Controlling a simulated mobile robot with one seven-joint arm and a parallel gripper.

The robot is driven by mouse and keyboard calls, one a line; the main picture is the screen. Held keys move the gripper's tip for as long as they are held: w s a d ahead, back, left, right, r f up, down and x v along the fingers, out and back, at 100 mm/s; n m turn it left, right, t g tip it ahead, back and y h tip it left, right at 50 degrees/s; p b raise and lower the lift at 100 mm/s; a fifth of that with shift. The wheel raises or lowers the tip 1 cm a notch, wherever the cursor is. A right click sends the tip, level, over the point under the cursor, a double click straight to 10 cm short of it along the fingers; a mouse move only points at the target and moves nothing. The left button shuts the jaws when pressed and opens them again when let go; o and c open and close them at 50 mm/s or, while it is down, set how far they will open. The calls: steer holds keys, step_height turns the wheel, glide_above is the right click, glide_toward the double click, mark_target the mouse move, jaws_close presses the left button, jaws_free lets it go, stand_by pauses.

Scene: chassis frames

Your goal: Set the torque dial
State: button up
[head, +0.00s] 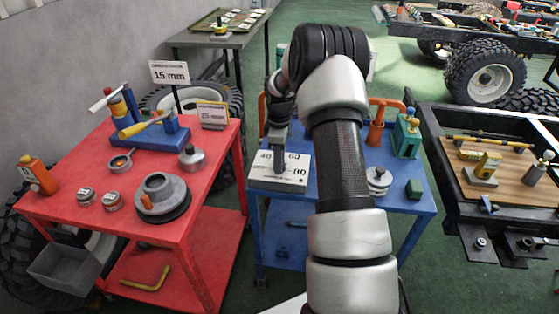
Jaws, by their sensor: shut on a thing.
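The torque dial (297,181) is a white plate on a grey box at the left end of the blue cart's top (400,200). I can read 40, 60 and what looks like 80 on it. My gripper (279,164) points down over the middle of the plate and is shut on the dial's knob. The fingers hide the knob, so I cannot tell which number it points at. My arm covers the area right of the dial.
A red cart (110,235) stands left with a grey flanged part (160,193), tins and a "15 mm" sign (169,73). On the blue cart are a green box (406,138), an orange-handled tool (376,125) and stacked discs (379,180). A truck chassis (490,180) stands right.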

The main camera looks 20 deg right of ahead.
steer(key=m, duration=1.1)
steer(key=shift+m, duration=1.9)
steer(key=o, duration=1)
steer(key=shift+o, duration=0.2)
step_height(320, 180, up, 18)
steer(key=p, duration=0.1)
steer(key=shift+f+p, duration=0.25)
steer(key=shift+p, duration=0.1)
